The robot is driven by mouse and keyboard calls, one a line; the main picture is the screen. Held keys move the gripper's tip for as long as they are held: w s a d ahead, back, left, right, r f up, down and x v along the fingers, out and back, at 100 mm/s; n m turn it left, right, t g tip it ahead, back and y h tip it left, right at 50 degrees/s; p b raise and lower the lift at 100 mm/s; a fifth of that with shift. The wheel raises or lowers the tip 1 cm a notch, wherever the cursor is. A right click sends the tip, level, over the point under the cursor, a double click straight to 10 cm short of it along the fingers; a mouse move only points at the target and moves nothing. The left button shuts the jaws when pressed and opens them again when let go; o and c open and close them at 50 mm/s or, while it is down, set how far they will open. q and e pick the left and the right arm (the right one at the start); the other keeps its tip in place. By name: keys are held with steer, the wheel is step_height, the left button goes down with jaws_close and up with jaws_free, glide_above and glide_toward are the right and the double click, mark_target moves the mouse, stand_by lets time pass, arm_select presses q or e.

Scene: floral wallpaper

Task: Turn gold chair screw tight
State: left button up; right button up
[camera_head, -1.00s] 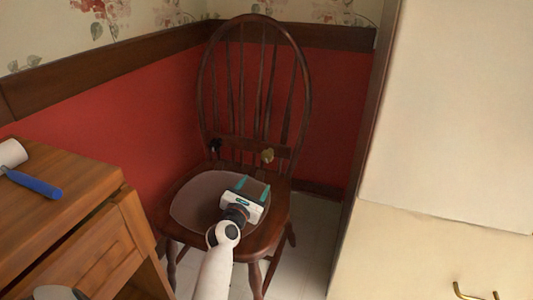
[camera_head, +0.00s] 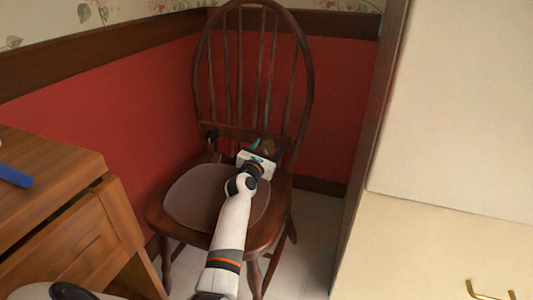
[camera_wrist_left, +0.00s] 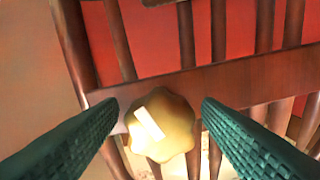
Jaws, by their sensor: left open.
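The gold chair screw (camera_wrist_left: 160,128) is a lobed knob on the lower cross rail of the chair's back. In the wrist view it sits between the two green ribbed fingers of my left gripper (camera_wrist_left: 160,108), with a gap on each side. My left gripper (camera_head: 266,148) is open at the chair back in the head view, where its fingers partly hide the gold screw. The dark wooden chair (camera_head: 161,212) stands upright with a grey-brown seat pad (camera_head: 190,205). My right gripper is not in view.
A black knob (camera_head: 211,135) is on the left of the same rail. A wooden cabinet (camera_head: 70,245) stands at the left with a blue-handled object (camera_head: 14,177) on top. A cream cabinet (camera_head: 450,240) stands close on the right. A red wall (camera_head: 120,125) is behind.

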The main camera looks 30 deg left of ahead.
arm_select(q)
steer(key=shift+w+a, duration=0.1)
steer(key=shift+w, duration=0.2)
steer(key=c, duration=1)
steer(key=shift+r, duration=0.1)
